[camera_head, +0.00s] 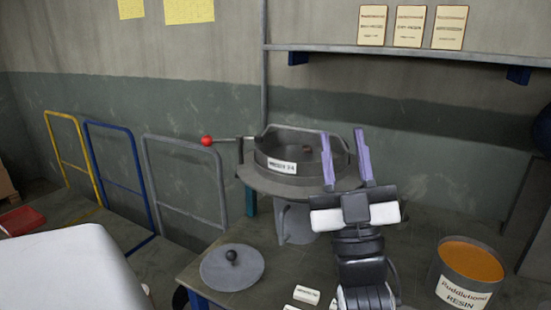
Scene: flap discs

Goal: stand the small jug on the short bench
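I see no small jug in the head view. My gripper (342,140) points away from me with its two purple fingers apart, and nothing shows held between them. It stands in front of the right side of a round grey machine pan (263,162) with a white label, and covers part of it. A dark bench top (205,291) with a blue leg lies below the machine; I cannot tell whether it is the short bench.
A grey lid (243,277) with a black knob lies left of my arm. Small white labels (306,294) lie nearby. A resin bucket (456,286) with orange contents stands at right. Yellow, blue and grey rails (185,139) stand at left. A wall shelf (420,55) carries cards.

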